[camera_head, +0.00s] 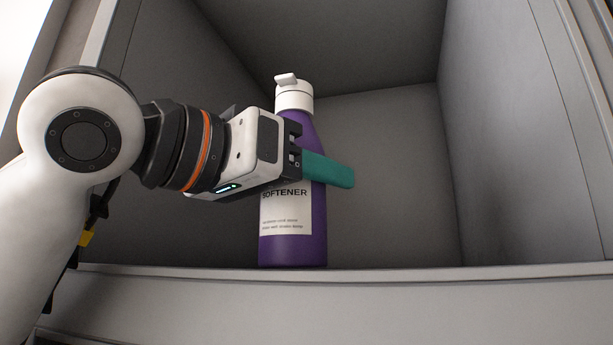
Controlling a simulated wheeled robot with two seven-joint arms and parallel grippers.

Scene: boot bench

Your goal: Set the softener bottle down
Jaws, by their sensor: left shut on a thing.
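The softener bottle (293,248) is purple with a white cap and a white label reading SOFTENER. It is upright inside a grey compartment, close to the front edge. My left gripper (328,170) comes in from the left and is shut around the bottle's upper body, with a teal finger across its front. The bottle's base is at or just behind the front ledge, and I cannot tell whether it touches the compartment floor. My right gripper is not in view.
The grey compartment (390,190) has side walls, a back wall and a front ledge (420,275). The space right of the bottle is clear. The right wall (510,150) stands well away from the bottle.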

